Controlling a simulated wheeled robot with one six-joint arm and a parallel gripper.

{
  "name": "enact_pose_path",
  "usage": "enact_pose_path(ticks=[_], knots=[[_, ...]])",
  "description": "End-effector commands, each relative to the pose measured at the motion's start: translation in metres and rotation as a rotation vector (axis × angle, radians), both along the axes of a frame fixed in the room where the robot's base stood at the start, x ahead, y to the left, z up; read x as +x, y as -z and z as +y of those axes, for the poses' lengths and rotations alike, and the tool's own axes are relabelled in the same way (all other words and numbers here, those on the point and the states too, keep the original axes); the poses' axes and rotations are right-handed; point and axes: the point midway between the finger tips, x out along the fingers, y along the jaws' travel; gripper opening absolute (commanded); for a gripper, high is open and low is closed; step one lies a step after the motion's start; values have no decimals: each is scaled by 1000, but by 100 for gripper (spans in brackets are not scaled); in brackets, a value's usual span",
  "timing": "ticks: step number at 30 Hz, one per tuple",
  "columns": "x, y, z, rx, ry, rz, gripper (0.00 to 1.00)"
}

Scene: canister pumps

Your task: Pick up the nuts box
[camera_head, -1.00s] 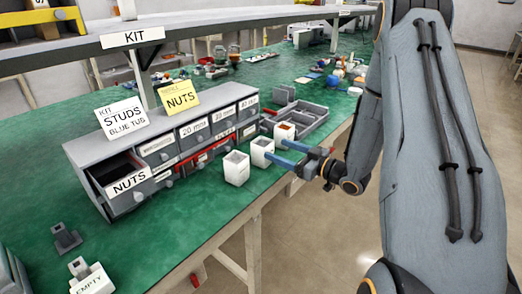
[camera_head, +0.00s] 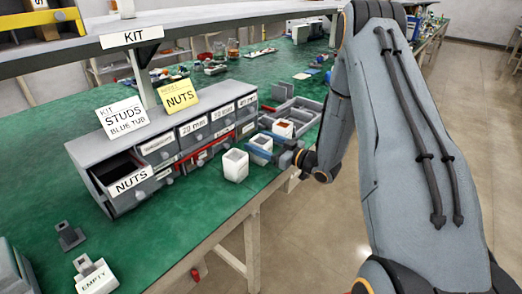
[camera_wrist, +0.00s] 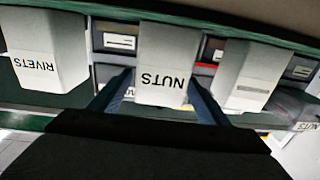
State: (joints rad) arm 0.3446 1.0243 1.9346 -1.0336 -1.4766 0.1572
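The nuts box is a white, open-topped box (camera_head: 261,143), the middle one of three in a row on the green bench. In the wrist view its NUTS label (camera_wrist: 162,80) reads upside down. My gripper (camera_head: 266,147) reaches it from the bench's front edge, with blue fingers apart. In the wrist view one finger lies on each side of the box at my gripper (camera_wrist: 159,80). The right finger looks very close to the box wall; I cannot tell whether it touches. The box stands upright on the bench.
A white box (camera_head: 235,167) stands nearer and the RIVETS box (camera_wrist: 48,65) stands on the other side, both close to my fingers. A grey drawer cabinet (camera_head: 150,138) with an open NUTS drawer (camera_head: 128,187) is behind. A grey divided tray (camera_head: 299,113) lies beyond the boxes.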

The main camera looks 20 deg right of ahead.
Motion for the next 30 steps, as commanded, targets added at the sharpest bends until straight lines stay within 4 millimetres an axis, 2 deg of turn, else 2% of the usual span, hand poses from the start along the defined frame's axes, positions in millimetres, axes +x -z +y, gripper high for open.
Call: enact_pose_path(ticks=[1,2,9,17,22,26,30], knots=[[0,0,0,0,0,0,64],[0,0,0,0,0,0,58],[0,0,0,0,0,0,18],[0,-1,0,0,0,-1,18],[0,-9,0,-1,0,-2,18],[0,-24,0,-2,0,-4,18],[1,-48,0,-2,0,-5,18]])
